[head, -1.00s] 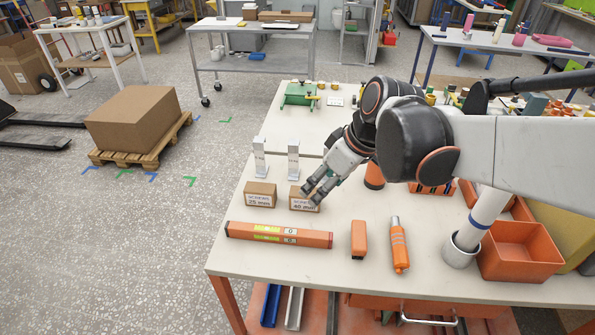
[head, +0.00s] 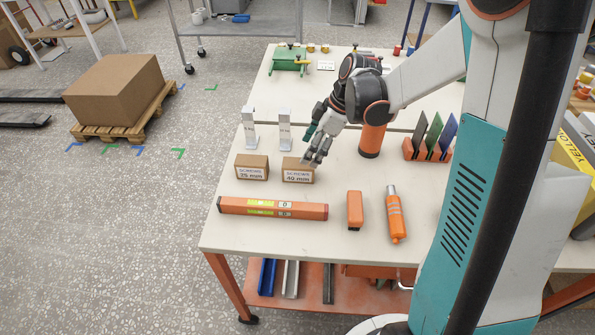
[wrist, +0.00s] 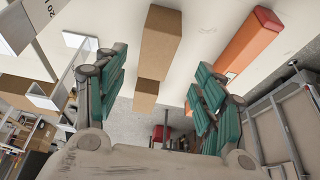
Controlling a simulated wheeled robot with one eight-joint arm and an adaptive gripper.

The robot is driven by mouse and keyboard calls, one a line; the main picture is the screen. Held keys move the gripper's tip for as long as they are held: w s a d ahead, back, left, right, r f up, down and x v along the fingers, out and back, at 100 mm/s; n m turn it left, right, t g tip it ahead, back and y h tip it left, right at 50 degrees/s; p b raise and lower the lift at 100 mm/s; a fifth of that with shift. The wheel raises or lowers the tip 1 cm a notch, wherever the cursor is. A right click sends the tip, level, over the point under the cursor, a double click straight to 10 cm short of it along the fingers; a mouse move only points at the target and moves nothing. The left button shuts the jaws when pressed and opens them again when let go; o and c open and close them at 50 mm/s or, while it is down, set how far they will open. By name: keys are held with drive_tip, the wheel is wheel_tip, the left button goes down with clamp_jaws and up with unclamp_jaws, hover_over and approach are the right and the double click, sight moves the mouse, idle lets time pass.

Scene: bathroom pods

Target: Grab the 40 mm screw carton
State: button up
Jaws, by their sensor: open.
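The 40 mm screw carton (head: 297,175) is a small brown box with a white label on the table. My gripper (head: 317,152) is open at its upper right corner in the head view, fingers overlapping that corner. Whether they touch it cannot be told. In the wrist view my open gripper (wrist: 155,92) has one green-padded finger on each side. A brown carton, seemingly the 40 mm one (wrist: 160,42), lies ahead between the finger lines, with nothing gripped.
The similar 25 mm carton (head: 251,173) stands just left. Two white stands (head: 249,130) are behind the cartons. An orange spirit level (head: 240,206) lies in front, with an orange block (head: 355,210) and orange tube (head: 395,215) to the right. An orange cylinder (head: 371,141) stands right of my gripper.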

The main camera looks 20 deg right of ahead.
sight(298, 163)
drive_tip(key=shift+w+b+x, duration=0.2)
drive_tip(key=shift+b+x, duration=0.6)
drive_tip(key=shift+x, duration=1.35)
drive_tip(key=shift+w+b+x, duration=0.15)
drive_tip(key=shift+b+x, duration=0.65)
drive_tip(key=shift+x, duration=1.3)
drive_tip(key=shift+a+f, duration=0.15)
drive_tip(key=shift+a, duration=0.05)
drive_tip(key=c, duration=1.4)
